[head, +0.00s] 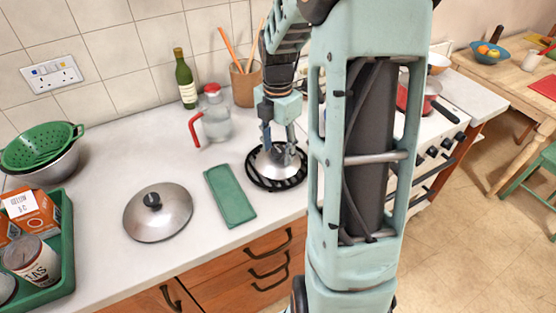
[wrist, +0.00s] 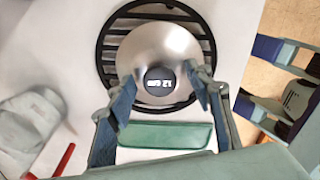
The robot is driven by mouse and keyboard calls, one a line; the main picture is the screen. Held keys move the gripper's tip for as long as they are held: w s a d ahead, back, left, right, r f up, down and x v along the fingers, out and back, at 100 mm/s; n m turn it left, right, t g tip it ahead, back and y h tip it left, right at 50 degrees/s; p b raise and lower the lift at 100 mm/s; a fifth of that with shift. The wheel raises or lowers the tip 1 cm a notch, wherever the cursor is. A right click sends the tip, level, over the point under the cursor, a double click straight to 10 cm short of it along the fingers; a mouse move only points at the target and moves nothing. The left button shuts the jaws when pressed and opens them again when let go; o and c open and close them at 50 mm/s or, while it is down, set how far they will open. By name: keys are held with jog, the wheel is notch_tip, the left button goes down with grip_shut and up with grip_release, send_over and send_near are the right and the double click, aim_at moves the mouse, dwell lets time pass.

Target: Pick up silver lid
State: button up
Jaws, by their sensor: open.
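A silver lid (head: 158,215) with a black knob lies on the white counter at the left in the head view, well apart from my gripper. A second silver, round, domed thing (wrist: 160,45) rests on a black slatted trivet (wrist: 109,35). In the wrist view it has a dark round middle with pale markings; I cannot tell for sure whether it is also a lid. My gripper (head: 278,148) is over this second thing, pointing down. In the wrist view my gripper (wrist: 160,84) is open, one finger on each side of the dark middle. Finger contact cannot be told.
A green folded cloth (head: 230,195) lies between the lid and the trivet (head: 262,182). A jug with a red handle (head: 214,126), a green bottle (head: 185,80) and a utensil pot (head: 246,84) stand behind. A green crate (head: 62,235) is at left, the stove at right.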

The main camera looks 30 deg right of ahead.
jog(key=c, duration=1.3)
grip_shut()
jog(key=shift+r, duration=0.15)
